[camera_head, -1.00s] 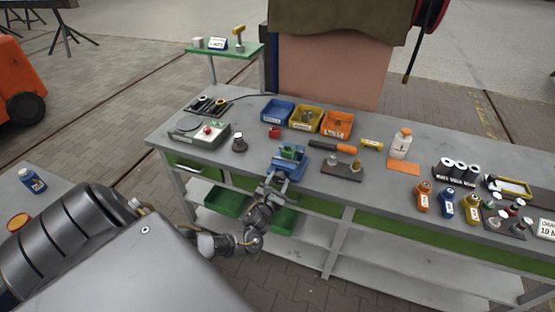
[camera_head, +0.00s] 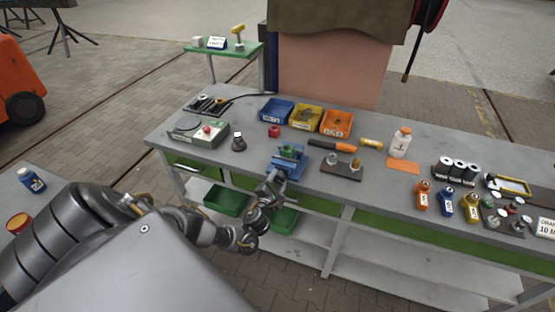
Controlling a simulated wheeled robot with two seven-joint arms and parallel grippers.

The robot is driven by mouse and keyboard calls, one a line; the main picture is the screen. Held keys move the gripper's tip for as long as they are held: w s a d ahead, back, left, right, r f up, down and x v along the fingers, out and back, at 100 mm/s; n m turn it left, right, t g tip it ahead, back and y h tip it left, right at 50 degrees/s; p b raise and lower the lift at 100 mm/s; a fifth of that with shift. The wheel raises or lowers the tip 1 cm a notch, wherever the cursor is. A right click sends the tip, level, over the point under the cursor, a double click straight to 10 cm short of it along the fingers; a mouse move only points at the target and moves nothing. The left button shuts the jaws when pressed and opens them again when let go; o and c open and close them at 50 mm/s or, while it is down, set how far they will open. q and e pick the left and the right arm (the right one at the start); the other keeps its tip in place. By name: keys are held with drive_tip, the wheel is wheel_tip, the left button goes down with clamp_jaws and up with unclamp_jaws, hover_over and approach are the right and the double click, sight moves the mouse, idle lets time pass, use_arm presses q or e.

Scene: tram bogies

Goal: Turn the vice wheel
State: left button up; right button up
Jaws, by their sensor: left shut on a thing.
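The blue vice (camera_head: 290,160) stands at the front edge of the grey workbench (camera_head: 235,172), with a green piece (camera_head: 289,151) at its jaws. Its wheel is at the front of the vice, mostly hidden by my gripper and too small to make out clearly. My left gripper (camera_head: 274,181) reaches up from below the bench edge to the front of the vice and is shut on the vice wheel. My left arm comes in from the lower left. My right gripper does not show.
Blue, yellow and orange bins (camera_head: 305,116) stand behind the vice. A grey box with a red button (camera_head: 207,129) is left of it. A plate with small posts (camera_head: 342,167) and an orange-handled tool (camera_head: 332,146) lie to the right. Green bins (camera_head: 226,200) sit on the shelf below.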

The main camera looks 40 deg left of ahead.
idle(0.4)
use_arm(q)
drive_tip(key=o, duration=1)
drive_tip(key=shift+d, duration=0.1)
